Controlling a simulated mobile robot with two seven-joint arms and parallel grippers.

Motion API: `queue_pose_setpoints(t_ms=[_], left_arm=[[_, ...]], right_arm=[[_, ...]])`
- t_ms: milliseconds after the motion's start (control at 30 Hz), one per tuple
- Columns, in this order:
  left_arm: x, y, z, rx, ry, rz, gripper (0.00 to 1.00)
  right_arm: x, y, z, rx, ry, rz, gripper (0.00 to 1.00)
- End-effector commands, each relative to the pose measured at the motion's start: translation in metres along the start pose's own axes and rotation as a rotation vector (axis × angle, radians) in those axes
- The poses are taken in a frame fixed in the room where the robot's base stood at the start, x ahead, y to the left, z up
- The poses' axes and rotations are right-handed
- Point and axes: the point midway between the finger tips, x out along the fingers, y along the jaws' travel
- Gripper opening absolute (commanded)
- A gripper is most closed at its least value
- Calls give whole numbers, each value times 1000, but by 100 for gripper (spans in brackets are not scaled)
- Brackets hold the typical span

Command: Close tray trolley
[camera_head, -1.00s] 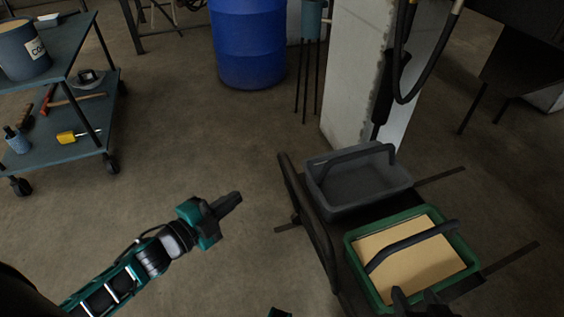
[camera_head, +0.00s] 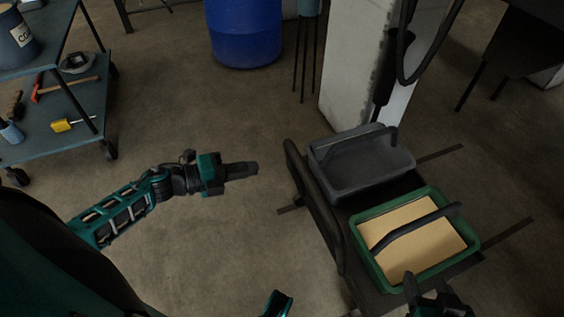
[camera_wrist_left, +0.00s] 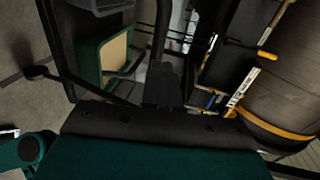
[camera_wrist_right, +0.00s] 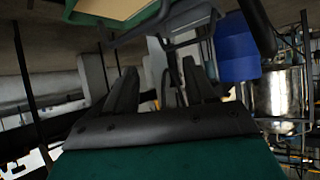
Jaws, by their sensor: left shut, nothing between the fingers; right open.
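The tray trolley (camera_head: 339,225) is a dark low frame at the right in the head view. It carries a grey tray (camera_head: 365,181) with a handle and a green tray (camera_head: 465,254) with a tan content and a dark handle. My left gripper (camera_head: 241,171) is shut and empty, to the left of the trolley's near rail and apart from it. My right gripper (camera_head: 425,291) is open at the front edge of the green tray; whether it touches the tray is unclear. The green tray also shows in the left wrist view (camera_wrist_left: 90,68) and the right wrist view (camera_wrist_right: 112,20).
A blue cart (camera_head: 60,142) with tools and a can stands at the left. A blue barrel (camera_head: 243,32) and a pale pillar (camera_head: 348,60) with a hose stand at the back. Thin dark bars stick out from the trolley's right side. The floor left of the trolley is clear.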

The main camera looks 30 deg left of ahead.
Motion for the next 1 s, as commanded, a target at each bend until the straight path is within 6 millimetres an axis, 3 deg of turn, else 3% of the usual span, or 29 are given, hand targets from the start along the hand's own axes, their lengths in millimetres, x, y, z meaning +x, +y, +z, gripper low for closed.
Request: queue_pose_setpoints(t_ms=[200, 400, 600, 1000], left_arm=[[49, 0, 0, 0, -1, -4, 0], [78, 0, 0, 0, -1, -2, 0], [90, 0, 0, -2, -1, 0, 0], [90, 0, 0, -2, -1, 0, 0]], right_arm=[[5, 0, 8, 0, -1, 0, 55], [8, 0, 12, 0, -1, 0, 55], [8, 0, 13, 1, -2, 0, 55], [8, 0, 13, 3, -1, -1, 55]])
